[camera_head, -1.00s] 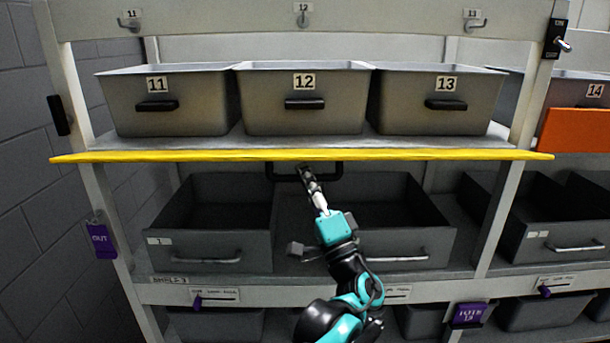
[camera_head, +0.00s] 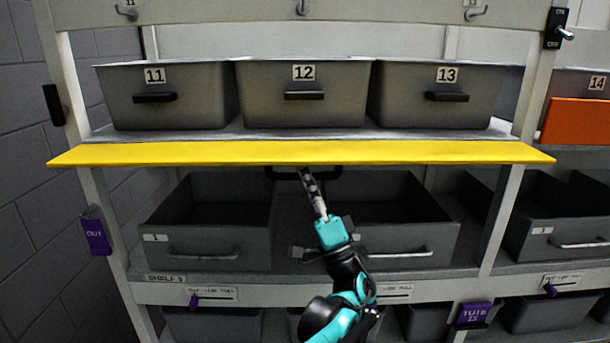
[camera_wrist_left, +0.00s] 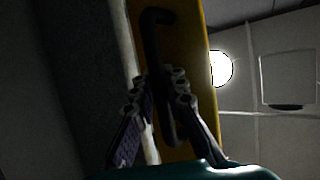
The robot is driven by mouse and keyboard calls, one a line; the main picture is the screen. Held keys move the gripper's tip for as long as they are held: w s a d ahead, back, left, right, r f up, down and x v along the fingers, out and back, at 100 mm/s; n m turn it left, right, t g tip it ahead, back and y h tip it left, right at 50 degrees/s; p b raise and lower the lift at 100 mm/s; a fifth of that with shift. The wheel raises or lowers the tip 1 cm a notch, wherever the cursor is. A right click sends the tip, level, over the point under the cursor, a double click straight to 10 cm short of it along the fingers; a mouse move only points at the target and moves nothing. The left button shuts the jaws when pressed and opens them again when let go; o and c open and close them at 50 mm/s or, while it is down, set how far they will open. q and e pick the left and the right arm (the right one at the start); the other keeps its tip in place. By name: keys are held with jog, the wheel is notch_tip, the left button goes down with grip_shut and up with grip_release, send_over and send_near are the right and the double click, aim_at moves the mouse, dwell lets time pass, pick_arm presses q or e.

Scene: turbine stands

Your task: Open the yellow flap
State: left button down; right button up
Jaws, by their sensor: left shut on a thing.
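The yellow flap (camera_head: 300,153) is a long, flat panel across the shelf front, just below the row of grey bins. It shows as a broad, nearly level band in the head view and as a yellow surface in the wrist view (camera_wrist_left: 188,45). A black bar handle (camera_head: 337,172) shows just under its front edge, partly hidden by the gripper. My left gripper (camera_head: 306,172) reaches up from below and is shut on this handle. In the left wrist view its fingers (camera_wrist_left: 163,85) close around the handle (camera_wrist_left: 157,25). My right gripper is not in view.
Bins 11 (camera_head: 165,112), 12 (camera_head: 303,112) and 13 (camera_head: 446,112) stand above and behind the flap. Open grey drawers (camera_head: 207,250) are below it, close to my left arm. An orange panel (camera_head: 575,122) is at the right, and a shelf post (camera_head: 503,200) stands between.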

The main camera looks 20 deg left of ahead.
pick_arm(q)
jog(key=c, duration=1.5)
grip_release()
jog(key=shift+s+f, duration=0.1)
jog(key=shift+s, duration=0.15)
jog(key=shift+c, duration=0.2)
jog(key=shift+s, duration=0.2)
jog(key=shift+w, duration=0.1)
jog(key=shift+w, duration=0.1)
jog(key=v, duration=1.2)
